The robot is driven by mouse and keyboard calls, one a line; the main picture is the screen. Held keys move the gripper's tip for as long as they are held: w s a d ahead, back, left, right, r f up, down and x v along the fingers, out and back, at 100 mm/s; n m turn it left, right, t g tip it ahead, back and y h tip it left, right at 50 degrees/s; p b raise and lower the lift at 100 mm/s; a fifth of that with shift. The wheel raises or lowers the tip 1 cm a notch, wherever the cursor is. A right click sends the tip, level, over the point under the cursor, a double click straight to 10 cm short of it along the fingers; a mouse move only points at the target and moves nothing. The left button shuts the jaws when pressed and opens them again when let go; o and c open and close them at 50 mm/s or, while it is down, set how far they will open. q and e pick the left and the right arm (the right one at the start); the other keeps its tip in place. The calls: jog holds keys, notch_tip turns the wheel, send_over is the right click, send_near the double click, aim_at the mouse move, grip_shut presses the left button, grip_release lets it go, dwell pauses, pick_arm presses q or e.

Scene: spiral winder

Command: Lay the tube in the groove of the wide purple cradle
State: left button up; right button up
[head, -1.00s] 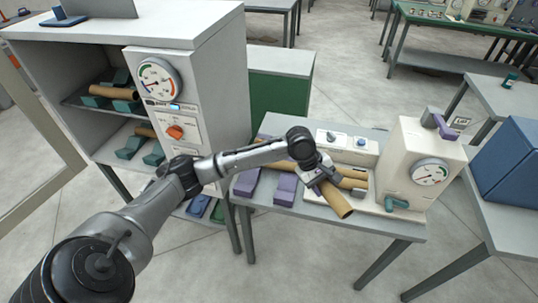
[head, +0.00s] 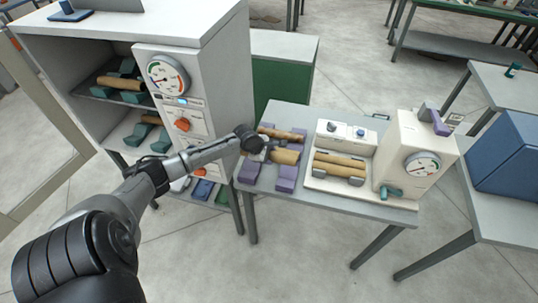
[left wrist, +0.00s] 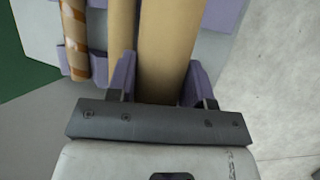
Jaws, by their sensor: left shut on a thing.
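The tan tube (head: 286,156) is in my left gripper (head: 262,149), above the purple cradle blocks (head: 287,180) on the left part of the table. In the left wrist view the tube (left wrist: 172,45) runs straight away from the gripper (left wrist: 160,88), with a purplish piece close on each side. More purple (left wrist: 222,14) shows beside the tube's far part. I cannot tell if the tube touches the groove; the arm hides part of the cradle. My right gripper is not in view.
A striped tube (left wrist: 75,40) and a plain tube (left wrist: 122,40) lie parallel beside the held one. The cream winder (head: 405,165) with tan rolls (head: 340,162) stands to the right. A grey shelf cabinet (head: 205,75) stands left. The table's front strip (head: 330,202) is clear.

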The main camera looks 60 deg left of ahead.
pick_arm(q)
jog(key=shift+f+b, duration=3)
jog(key=shift+b, duration=0.5)
notch_tip(320, 180, down, 2)
jog(key=shift+f, duration=0.65)
jog(key=o, duration=1)
jog(key=shift+s+r+p, duration=0.25)
jog(key=shift+r+p, duration=0.1)
jog(key=shift+r, duration=0.1)
jog(key=p+v, duration=0.3)
jog(key=v, duration=0.9)
jog(key=shift+s+r, duration=0.25)
jog(key=shift+r, duration=0.05)
